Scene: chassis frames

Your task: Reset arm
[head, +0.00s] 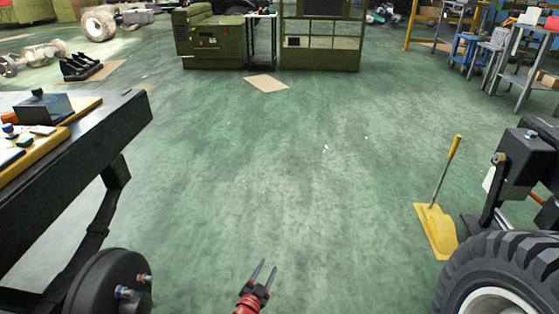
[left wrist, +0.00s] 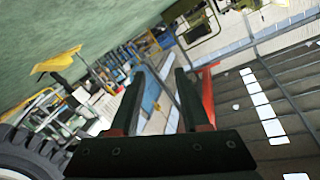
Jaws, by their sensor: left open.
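My left gripper (head: 262,274) shows at the bottom middle of the head view, over the green floor. Its two dark fingers are apart and point away from me, with nothing between them. In the left wrist view the same gripper (left wrist: 155,95) is open and empty, its view tilted toward the far hall and the roof. My right gripper is in neither view.
A dark chassis frame (head: 85,140) with a black hub (head: 108,285) stands at left. A large tyre (head: 505,265) and a yellow chock with handle (head: 436,228) are at right. Green machine cabinets (head: 215,42) stand at the back. The middle green floor (head: 290,160) is clear.

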